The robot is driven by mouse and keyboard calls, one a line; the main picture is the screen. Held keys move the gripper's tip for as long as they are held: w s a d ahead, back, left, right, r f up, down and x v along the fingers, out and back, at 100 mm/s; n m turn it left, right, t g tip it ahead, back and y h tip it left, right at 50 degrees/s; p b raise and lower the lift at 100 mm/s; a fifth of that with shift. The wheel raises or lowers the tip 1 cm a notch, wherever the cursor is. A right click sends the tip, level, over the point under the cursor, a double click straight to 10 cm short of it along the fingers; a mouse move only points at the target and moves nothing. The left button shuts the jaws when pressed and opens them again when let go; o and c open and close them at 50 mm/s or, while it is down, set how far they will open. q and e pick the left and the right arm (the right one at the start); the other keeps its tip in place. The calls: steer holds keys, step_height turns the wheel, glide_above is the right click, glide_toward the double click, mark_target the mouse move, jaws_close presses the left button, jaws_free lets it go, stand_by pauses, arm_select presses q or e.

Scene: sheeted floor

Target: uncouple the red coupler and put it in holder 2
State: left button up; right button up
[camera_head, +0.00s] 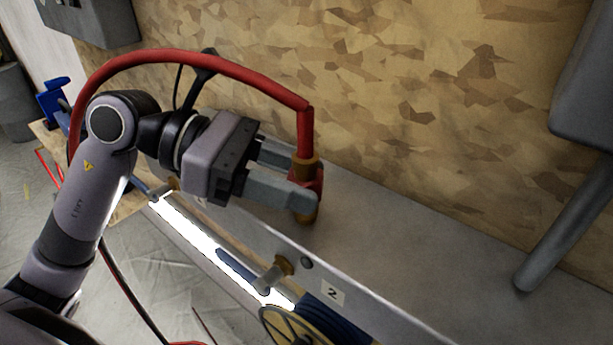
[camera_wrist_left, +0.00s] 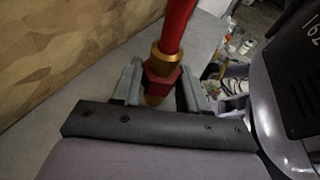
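The red coupler (camera_head: 318,181) has brass-coloured ends and hangs on the end of a thick red hose (camera_head: 230,68). It stands nearly upright by the grey ledge; whether its lower end touches anything is unclear. My left gripper (camera_head: 305,176) reaches it from the left with one finger on each side. In the left wrist view, the coupler (camera_wrist_left: 162,86) sits between the two fingers, which appear to press on it. A white label "2" (camera_head: 333,292) is on the ledge's front face, lower right of the gripper. Which fitting is holder 2 is unclear. My right gripper is not in view.
The grey ledge (camera_head: 420,255) runs along a patterned board wall (camera_head: 400,90) and is clear right of the coupler. A brass-and-grey fitting (camera_head: 283,265) and a bright tube (camera_head: 215,240) lie along its front. A grey post (camera_head: 560,235) stands at right.

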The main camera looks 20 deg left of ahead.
mark_target(298, 140)
arm_select(q)
steer(key=o, duration=0.3)
steer(key=c, duration=0.4)
steer(key=shift+r, duration=0.2)
jaws_close()
steer(key=shift+r+p, duration=1.65)
steer(key=shift+r, duration=0.65)
steer(key=shift+r, duration=0.15)
steer(key=shift+r+p, duration=1.35)
steer(key=shift+r, duration=0.55)
